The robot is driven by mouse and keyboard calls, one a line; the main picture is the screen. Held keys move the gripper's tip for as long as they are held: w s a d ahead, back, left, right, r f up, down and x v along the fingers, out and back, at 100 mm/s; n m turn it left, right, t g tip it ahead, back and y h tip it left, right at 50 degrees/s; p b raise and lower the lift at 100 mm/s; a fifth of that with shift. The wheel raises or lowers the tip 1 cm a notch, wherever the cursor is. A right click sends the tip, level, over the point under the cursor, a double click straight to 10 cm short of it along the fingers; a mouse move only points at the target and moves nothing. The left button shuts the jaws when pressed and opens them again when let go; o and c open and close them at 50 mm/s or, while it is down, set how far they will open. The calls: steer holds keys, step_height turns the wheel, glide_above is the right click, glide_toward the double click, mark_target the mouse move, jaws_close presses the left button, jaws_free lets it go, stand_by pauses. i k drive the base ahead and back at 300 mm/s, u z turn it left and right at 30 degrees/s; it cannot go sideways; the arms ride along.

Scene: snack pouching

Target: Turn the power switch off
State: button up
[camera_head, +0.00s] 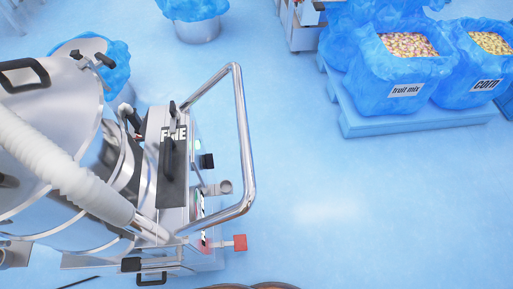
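A large metal machine (115,170) fills the left side of the head view. Its front carries a panel marked with partly covered letters, with a black lever-like part (168,165) across it. A small coloured panel (200,205) is seen edge-on beside the rail. My gripper is not in view.
A bent metal rail (240,110) stands out from the machine's front. A white ribbed hose (65,160) crosses the machine. Blue-lined bins of fruit mix (395,75) and corn (480,70) stand on a blue pallet (405,125). The blue floor at right is clear.

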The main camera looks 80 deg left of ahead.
mark_target(207, 159)
steer(key=i, duration=0.75)
steer(key=u, duration=4)
steer(key=i, duration=0.5)
steer(key=u, duration=1.1)
steer(key=k, duration=0.85)
steer(key=z, duration=0.15)
steer(key=i, duration=0.3)
